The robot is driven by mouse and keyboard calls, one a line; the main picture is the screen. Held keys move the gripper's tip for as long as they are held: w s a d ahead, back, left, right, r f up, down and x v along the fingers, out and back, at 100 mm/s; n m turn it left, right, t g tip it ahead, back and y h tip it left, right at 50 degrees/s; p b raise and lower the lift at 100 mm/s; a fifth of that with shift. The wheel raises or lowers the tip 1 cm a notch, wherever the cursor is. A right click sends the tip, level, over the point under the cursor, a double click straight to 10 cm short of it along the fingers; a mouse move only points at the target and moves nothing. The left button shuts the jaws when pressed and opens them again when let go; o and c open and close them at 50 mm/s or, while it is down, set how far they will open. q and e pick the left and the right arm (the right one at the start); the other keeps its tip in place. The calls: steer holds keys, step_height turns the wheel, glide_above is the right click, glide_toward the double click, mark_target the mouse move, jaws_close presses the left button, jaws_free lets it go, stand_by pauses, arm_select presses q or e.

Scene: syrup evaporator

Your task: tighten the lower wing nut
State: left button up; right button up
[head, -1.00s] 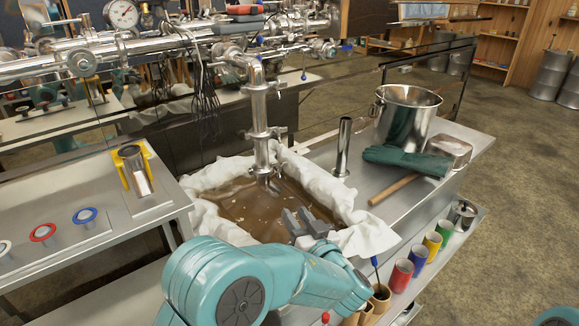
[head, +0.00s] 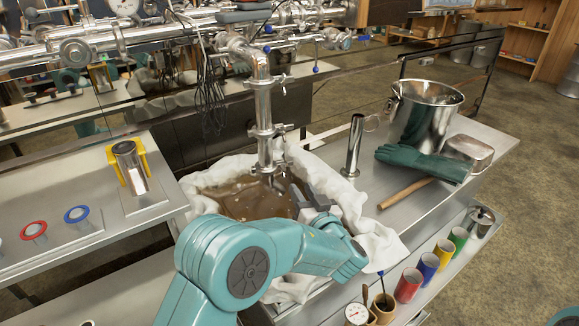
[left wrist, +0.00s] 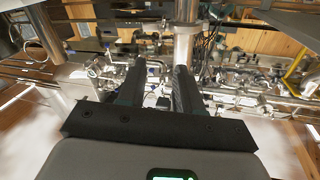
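A steel vertical pipe (head: 264,105) comes down over the cloth-lined pan and shows in the left wrist view (left wrist: 187,42). Its upper clamp (head: 269,131) has a small part sticking out to the right. A lower clamp (head: 268,168) sits near the pipe's bottom end, just above the brown liquid. I cannot make out the lower wing nut's wings or angle. My left gripper (head: 299,192) is to the right of and in front of the pipe's lower end, apart from it. In the left wrist view its two dark fingers (left wrist: 158,80) are spread with nothing between them. My right gripper is out of view.
White cloth (head: 352,205) drapes around the pan of brown liquid (head: 250,201). An upright steel tube (head: 354,145), a steel pot (head: 420,115) and a green glove (head: 420,162) stand or lie on the right counter. Coloured cups (head: 428,266) line the lower shelf.

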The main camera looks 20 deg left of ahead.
mark_target(283, 169)
arm_select(q)
steer(key=p+x, duration=0.1)
steer(key=x, duration=0.9)
steer(key=shift+w, duration=0.2)
steer(key=shift+a, duration=0.15)
jaws_close()
